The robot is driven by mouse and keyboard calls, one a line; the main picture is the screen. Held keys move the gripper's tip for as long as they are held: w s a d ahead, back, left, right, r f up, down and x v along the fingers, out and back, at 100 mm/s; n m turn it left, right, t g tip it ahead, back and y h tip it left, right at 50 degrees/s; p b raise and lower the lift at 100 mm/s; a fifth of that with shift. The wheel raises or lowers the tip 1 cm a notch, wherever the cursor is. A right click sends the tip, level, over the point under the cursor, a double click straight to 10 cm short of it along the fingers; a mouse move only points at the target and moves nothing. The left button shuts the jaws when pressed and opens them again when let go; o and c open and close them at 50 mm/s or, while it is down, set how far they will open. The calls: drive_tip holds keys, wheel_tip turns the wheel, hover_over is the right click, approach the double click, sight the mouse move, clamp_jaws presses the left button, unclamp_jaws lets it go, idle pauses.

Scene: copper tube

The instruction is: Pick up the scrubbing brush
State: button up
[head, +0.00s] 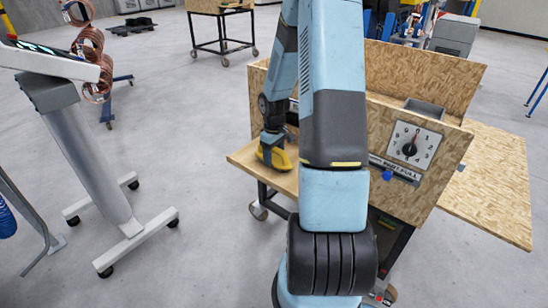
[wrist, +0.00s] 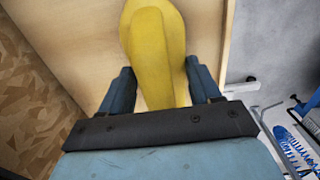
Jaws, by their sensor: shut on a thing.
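The scrubbing brush is the yellow thing (head: 279,159) at the left part of the wooden workbench top (head: 247,159); its bristles are hidden. In the wrist view the yellow brush body (wrist: 155,45) runs between the two blue-grey fingers. My gripper (head: 271,149) points down over the brush and is shut on it; it also shows in the wrist view (wrist: 160,82). The brush is at or very close to the bench surface; I cannot tell whether it touches.
An upright wooden panel with a dial (head: 413,146) and a blue knob (head: 388,175) stands right of my arm. A grey tray (head: 424,108) sits behind it. A grey wheeled stand (head: 92,155) is at left. Open floor lies between stand and bench.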

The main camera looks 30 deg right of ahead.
drive_tip(key=shift+r, duration=0.15)
drive_tip(key=shift+r, duration=0.35)
wheel_tip(320, 180, up, 2)
drive_tip(key=shift+r, duration=0.2)
drive_tip(key=s+d+r, duration=0.8)
drive_tip(key=s+r, duration=0.1)
drive_tip(key=s, duration=0.2)
drive_tip(key=shift+s+r, duration=0.2)
drive_tip(key=shift+r, duration=0.15)
